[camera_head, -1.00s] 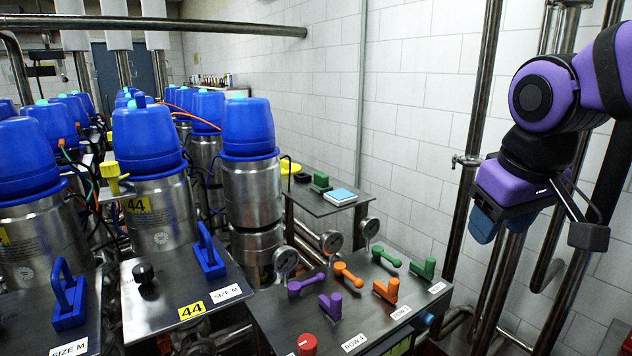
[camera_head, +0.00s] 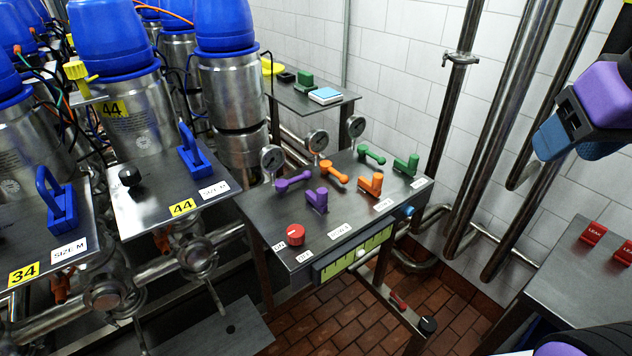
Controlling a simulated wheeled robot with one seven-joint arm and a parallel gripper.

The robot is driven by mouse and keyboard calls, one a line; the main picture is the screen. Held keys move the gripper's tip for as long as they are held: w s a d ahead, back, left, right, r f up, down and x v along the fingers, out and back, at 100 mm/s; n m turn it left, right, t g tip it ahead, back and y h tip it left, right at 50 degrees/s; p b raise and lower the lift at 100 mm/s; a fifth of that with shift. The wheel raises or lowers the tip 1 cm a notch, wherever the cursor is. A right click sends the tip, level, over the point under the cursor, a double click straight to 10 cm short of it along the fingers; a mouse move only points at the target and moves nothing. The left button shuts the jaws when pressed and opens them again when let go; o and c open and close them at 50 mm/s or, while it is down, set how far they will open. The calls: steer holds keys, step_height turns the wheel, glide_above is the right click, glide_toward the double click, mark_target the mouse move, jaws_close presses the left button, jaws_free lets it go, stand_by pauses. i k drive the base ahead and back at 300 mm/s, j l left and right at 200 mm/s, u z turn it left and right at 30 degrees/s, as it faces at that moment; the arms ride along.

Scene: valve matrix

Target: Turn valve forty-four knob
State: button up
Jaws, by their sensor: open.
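The valve forty-four panel is a metal plate (camera_head: 150,208) with a yellow label "44" (camera_head: 182,207). A small black knob (camera_head: 130,177) stands on its left part. A blue lever handle (camera_head: 193,157) stands on its right part, above a "SIZE M" label. A tank behind it also bears a yellow "44" tag (camera_head: 113,109). My gripper (camera_head: 547,143) is at the upper right, open and empty, in front of the white wall. It is far to the right of the forty-four panel and touches nothing.
A control table (camera_head: 262,225) with purple, orange and green levers, gauges and a red knob (camera_head: 295,235) stands between the panel and my gripper. A panel labelled "34" (camera_head: 24,272) is at the left. Vertical pipes (camera_head: 497,130) run by the wall. Brick floor (camera_head: 330,312) is open below.

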mark_target(130, 176)
steer(key=u, duration=1.25)
